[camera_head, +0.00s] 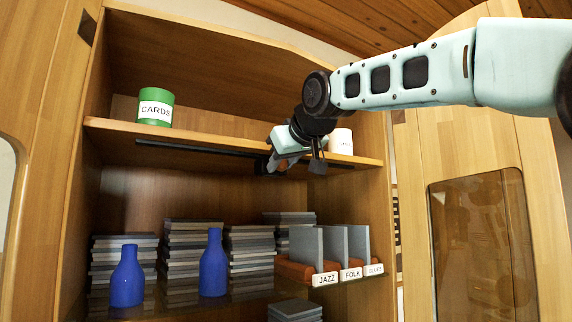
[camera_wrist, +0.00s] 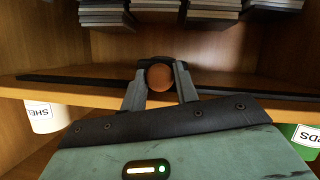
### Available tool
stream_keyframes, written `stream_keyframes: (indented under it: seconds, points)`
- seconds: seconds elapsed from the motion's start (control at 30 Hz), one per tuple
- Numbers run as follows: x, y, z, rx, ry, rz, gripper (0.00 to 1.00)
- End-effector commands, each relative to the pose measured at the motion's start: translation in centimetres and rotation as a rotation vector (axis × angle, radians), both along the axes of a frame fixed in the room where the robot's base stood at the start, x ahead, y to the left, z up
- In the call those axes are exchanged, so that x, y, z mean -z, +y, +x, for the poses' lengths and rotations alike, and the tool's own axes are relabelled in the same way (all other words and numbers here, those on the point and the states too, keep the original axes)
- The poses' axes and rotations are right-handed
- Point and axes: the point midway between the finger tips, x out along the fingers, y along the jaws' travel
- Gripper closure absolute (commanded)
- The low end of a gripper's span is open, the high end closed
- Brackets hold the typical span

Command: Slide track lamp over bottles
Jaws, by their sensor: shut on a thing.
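The track lamp (camera_wrist: 160,78) shows in the wrist view as a round copper-brown face in a dark ring. My gripper (camera_wrist: 160,66) is shut on it, one finger on each side. In the head view my gripper (camera_head: 273,163) is under the shelf's front, toward the right, and mostly hides the lamp. The black track (camera_head: 205,151) runs along the shelf underside; it also shows in the wrist view (camera_wrist: 70,80). Two blue bottles, one on the left (camera_head: 127,278) and one nearer the middle (camera_head: 213,264), stand on the lower shelf, left of my gripper.
A green CARDS tin (camera_head: 155,106) and a white canister (camera_head: 341,141) stand on the upper shelf (camera_head: 225,139). Stacks of grey cases (camera_head: 191,250) stand behind the bottles. JAZZ, FOLK and a third label mark dividers (camera_head: 327,279) at right. Space under the track is clear leftward.

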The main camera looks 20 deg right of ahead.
Motion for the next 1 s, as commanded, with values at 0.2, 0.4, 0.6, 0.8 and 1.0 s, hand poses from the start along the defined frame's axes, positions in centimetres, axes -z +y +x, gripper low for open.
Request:
stream_keyframes:
  seconds: [0.2,0.4,0.6,0.8,1.0]
  points:
    - [0.5,5.0,-1.3,-0.011,-0.003,0.002,1.0]
    - [0.3,11.2,-3.1,-0.012,-0.002,0.001,1.0]
    - [-0.1,17.0,-4.9,-0.01,0.0,0.0,1.0]
    - [-0.2,21.5,-6.2,-0.007,0.001,-0.001,1.0]
    - [-0.2,24.0,-6.9,-0.004,-0.001,0.001,1.0]
